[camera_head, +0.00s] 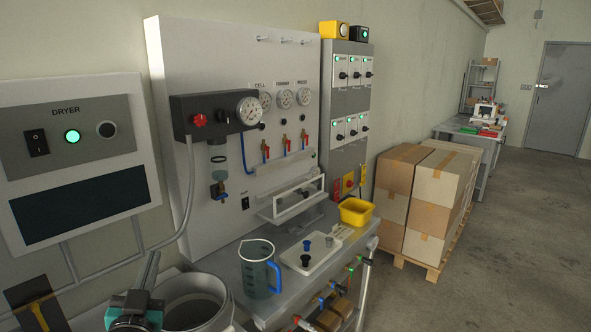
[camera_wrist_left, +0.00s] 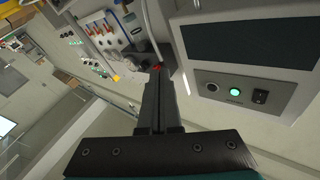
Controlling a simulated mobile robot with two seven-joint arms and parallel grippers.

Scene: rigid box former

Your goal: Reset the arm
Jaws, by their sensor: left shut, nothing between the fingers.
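My left gripper (camera_head: 153,257) is low at the left of the head view, pointing upward, with its dark wrist below it. In the left wrist view its fingers (camera_wrist_left: 159,78) lie together as one dark bar with nothing between them. It is in front of the wall panel and beside a round metal pot (camera_head: 195,300), apart from the dryer panel (camera_head: 75,145) above left. Whether it touches the pot cannot be told. My right gripper is not in view.
A grey bench holds a clear jug with a blue handle (camera_head: 258,270), a white tray (camera_head: 311,252) with small knobs, and a yellow bin (camera_head: 356,211). A gauge panel (camera_head: 230,60) stands behind.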

